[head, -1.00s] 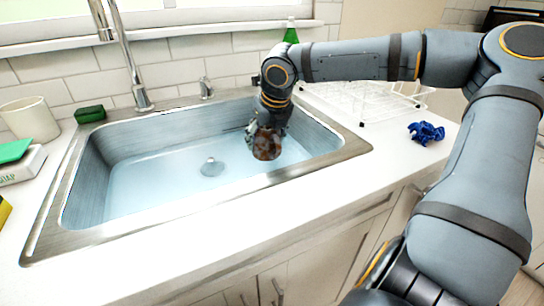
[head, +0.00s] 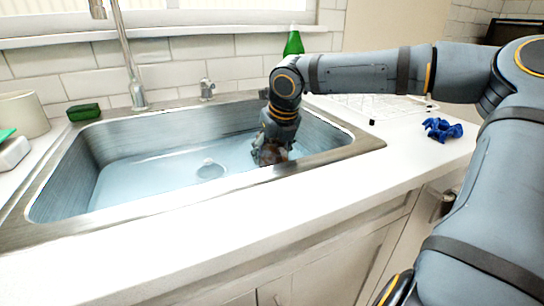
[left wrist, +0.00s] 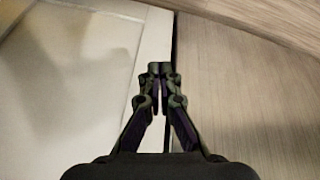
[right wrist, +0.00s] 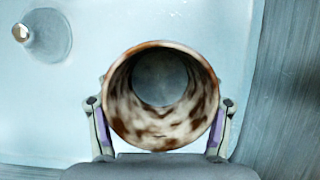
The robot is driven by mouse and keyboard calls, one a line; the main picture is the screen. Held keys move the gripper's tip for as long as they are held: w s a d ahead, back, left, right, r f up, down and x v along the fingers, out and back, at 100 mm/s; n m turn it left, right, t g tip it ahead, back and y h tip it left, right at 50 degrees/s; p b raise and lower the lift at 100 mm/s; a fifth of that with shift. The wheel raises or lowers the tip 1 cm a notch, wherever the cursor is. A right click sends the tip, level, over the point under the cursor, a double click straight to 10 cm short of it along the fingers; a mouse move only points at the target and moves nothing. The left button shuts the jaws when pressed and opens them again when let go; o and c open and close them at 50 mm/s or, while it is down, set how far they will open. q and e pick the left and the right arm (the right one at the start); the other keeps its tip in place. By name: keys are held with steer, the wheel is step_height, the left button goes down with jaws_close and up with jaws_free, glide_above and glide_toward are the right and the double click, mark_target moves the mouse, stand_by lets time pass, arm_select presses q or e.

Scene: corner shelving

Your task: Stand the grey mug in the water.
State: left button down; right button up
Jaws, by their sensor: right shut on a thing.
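The mug (right wrist: 160,128) is between the fingers of my right gripper (right wrist: 162,118), which is shut on it. In the right wrist view I look into its open mouth; the inside is pale with brown stains. In the head view the right gripper (head: 272,152) reaches down into the right part of the sink (head: 60,185), hiding most of the mug. The pale blue water (head: 145,172) covers the basin floor. I cannot tell whether the mug touches the floor. My left gripper (left wrist: 161,72) is shut and empty, by a cabinet front.
The drain (head: 210,170) is left of the mug. The tap (head: 135,75) stands behind the sink. A green sponge (head: 84,112) and a cream container (head: 24,115) are at the left. A green bottle (head: 293,43), white rack (head: 375,105) and blue cloth (head: 442,129) are at the right.

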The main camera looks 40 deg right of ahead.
arm_select(q)
steer(key=shift+r, duration=0.1)
arm_select(e)
steer(key=o, duration=1.3)
steer(key=shift+f, duration=0.1)
steer(key=o, duration=0.5)
steer(key=shift+c, duration=0.2)
arm_select(q)
step_height(320, 180, up, 7)
steer(key=s+a+g+y+p, duration=0.1)
steer(key=s+a+g+p, duration=0.1)
steer(key=p, duration=0.4)
steer(key=shift+a+g, duration=0.3)
steer(key=shift+g, duration=0.5)
arm_select(e)
steer(key=v, duration=1.2)
